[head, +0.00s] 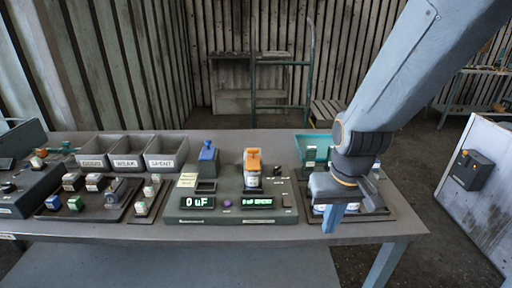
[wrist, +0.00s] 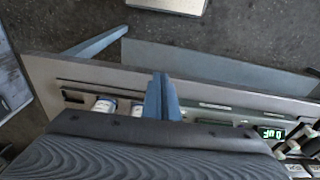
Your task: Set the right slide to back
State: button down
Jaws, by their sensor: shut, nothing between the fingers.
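The test unit (head: 230,216) stands in the middle of the table, with a blue piece (head: 207,152) at its left and an orange-topped piece (head: 252,158) right of centre. I cannot make out for certain which part is the right slide or how it is set. My gripper (head: 333,218) is shut and empty, pointing down by the front edge of the tray (head: 384,214), right of the unit. In the wrist view its blue fingers (wrist: 160,97) are together, between pale cylinders (wrist: 103,106) and the unit's display (wrist: 270,133). My arm and wrist hide much of the tray.
Three grey bins (head: 127,152), labelled GOOD, WEAK and SPENT, stand at the back left. Small coloured parts (head: 73,203) sit on a dark tray in front of them. A teal bin (head: 313,146) stands behind my wrist. A white panel (head: 480,190) stands at the far right.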

jog(key=w+a+r+n+t+y+b, duration=0.4)
jog(key=w+a+r+n, duration=0.8)
jog(key=w+r+n, duration=0.2)
jog(key=shift+a+r+n+t, duration=0.25)
jog(key=shift+a+n+t, duration=0.05)
jog(key=shift+n, duration=0.9)
jog(key=shift+w+f, duration=0.15)
jog(key=p, duration=0.1)
send_over(257, 164)
jog(key=s, duration=0.3)
jog(key=f, duration=0.7)
jog(key=shift+w+a+f, duration=0.15)
jog(key=shift+w+f, duration=0.1)
jog(key=shift+f, duration=0.1)
jog(key=shift+w+p, duration=0.7)
jog(key=shift+w, duration=0.6)
